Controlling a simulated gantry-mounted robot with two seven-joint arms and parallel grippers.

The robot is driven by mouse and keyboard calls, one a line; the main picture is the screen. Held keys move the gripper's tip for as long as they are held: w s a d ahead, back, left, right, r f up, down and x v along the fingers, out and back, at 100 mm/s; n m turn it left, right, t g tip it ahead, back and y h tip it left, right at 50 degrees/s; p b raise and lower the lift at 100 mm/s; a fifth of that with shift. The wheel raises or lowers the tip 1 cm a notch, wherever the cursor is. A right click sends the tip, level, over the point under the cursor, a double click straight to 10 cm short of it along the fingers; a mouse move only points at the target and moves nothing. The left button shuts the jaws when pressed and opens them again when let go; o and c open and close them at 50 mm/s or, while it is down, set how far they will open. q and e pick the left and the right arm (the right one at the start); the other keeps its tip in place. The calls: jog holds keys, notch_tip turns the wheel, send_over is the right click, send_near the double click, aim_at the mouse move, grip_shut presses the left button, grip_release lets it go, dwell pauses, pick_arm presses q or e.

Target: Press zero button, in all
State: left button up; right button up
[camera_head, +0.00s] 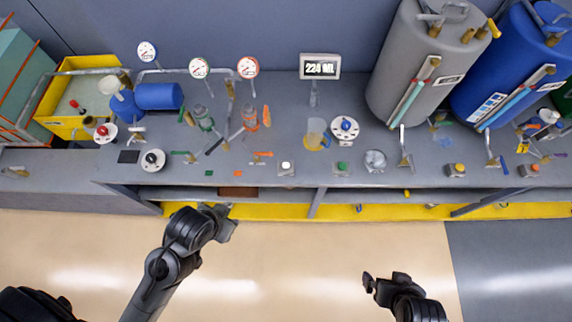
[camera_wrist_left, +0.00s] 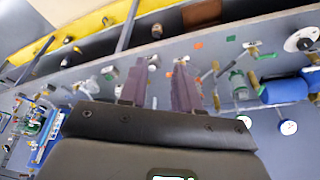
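A digital readout (camera_head: 320,66) on a post shows "224 ML" at the back of the bench. Below it, near the bench's front edge, sit a small box with a white button (camera_head: 286,167) and one with a green button (camera_head: 342,168). No label reading zero is legible. My left gripper (camera_head: 226,223) is in front of the bench, left of the white button and apart from it. In the left wrist view its two fingers (camera_wrist_left: 157,92) stand apart with nothing held; the white button box (camera_wrist_left: 153,62) shows beyond the gap. My right gripper (camera_head: 385,280) is low in front of the bench, apparently open and empty.
A beaker (camera_head: 316,135) with amber liquid stands beside a round dial (camera_head: 344,128). Grey (camera_head: 415,65) and blue (camera_head: 510,70) tanks stand at the right. Pipes, valves and gauges fill the left half of the bench. The floor before the bench is clear.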

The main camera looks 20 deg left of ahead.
pick_arm(q)
jog(key=shift+a, duration=0.15)
grip_shut()
dwell(0.5)
dwell(0.8)
